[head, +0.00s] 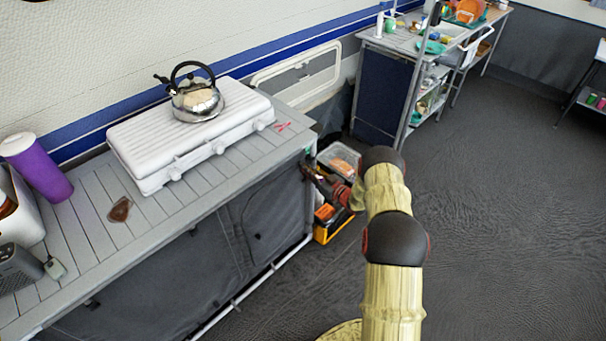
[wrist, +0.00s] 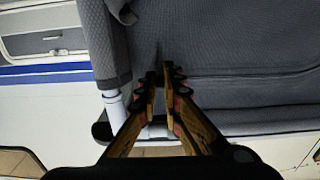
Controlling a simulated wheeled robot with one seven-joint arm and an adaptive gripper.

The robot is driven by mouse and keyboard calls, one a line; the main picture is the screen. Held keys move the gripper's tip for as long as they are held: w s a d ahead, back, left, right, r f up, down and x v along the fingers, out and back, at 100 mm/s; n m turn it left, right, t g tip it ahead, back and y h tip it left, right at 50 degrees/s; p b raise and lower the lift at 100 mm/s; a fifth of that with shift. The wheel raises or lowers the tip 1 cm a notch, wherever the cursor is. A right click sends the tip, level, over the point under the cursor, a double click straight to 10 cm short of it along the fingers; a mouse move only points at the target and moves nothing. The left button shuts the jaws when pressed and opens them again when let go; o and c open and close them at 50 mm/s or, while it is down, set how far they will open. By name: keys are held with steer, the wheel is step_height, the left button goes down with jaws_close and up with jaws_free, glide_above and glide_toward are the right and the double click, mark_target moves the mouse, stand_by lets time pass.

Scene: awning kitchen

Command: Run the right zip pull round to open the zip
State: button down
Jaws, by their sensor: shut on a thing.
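The grey fabric front (head: 275,208) of the counter unit has a right-hand panel with a curved seam line, and it hangs closed. My gripper (head: 308,168) is at the upper right corner of this unit, just below the worktop edge. In the wrist view the fingertips of my gripper (wrist: 160,76) are close together against the grey fabric (wrist: 225,50). They are shut on the right zip pull, of which only a thin dark sliver shows between and beyond the tips. The rest of the pull is hidden by the fingers.
The worktop (head: 90,235) carries a white stove (head: 150,150) with a kettle (head: 196,100), and a purple tumbler (head: 45,172). Crates (head: 330,228) stand on the floor beside the unit's right end, close under my arm. Open dark floor (head: 490,200) lies to the right.

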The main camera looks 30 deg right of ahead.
steer(key=shift+w+d+r, duration=0.15)
steer(key=shift+d, duration=0.1)
steer(key=c, duration=1.9)
jaws_free()
steer(key=shift+d, duration=0.1)
steer(key=v, duration=1.2)
